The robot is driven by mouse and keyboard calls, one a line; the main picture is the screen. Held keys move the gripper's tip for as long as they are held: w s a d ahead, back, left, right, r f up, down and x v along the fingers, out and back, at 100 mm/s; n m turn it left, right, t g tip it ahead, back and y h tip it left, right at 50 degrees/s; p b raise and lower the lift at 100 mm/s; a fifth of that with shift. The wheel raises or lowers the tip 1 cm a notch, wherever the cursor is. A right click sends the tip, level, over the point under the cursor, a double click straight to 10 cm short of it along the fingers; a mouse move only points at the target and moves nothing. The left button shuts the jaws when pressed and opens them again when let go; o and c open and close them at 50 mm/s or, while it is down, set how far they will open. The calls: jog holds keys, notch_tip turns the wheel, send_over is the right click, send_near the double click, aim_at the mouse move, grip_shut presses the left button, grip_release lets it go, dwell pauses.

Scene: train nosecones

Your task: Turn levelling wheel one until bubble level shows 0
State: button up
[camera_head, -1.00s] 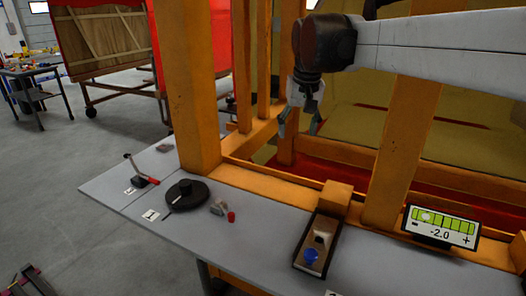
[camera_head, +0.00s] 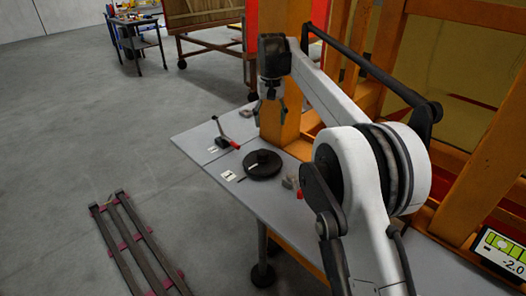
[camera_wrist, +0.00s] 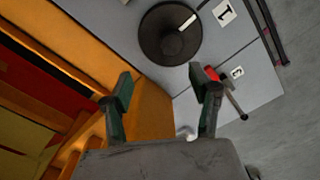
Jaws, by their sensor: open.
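The levelling wheel (camera_head: 262,164) is a flat black disc with a pale mark, lying on the grey table beside a white label. In the wrist view the wheel (camera_wrist: 168,38) is at the top, and its label (camera_wrist: 224,12) reads 1. The bubble level display (camera_head: 503,252) is cut off at the right edge of the head view and reads -2.0. My gripper (camera_head: 270,106) hangs above the table by the orange post, apart from the wheel. In the wrist view my gripper (camera_wrist: 160,76) has its fingers spread with nothing between them.
A small red object (camera_head: 299,194) lies right of the wheel. The orange post (camera_head: 282,120) rises behind the table. A rail-like rack (camera_head: 130,240) lies on the floor.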

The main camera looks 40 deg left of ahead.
aim_at(263, 151)
jog(key=f, duration=0.5)
jog(key=s+a+f+p, duration=0.1)
jog(key=f, duration=0.4)
jog(key=a+f, duration=0.1)
jog(key=f, duration=0.4)
jog(key=shift+s+f, duration=0.1)
jog(key=shift+s, duration=0.05)
grip_shut()
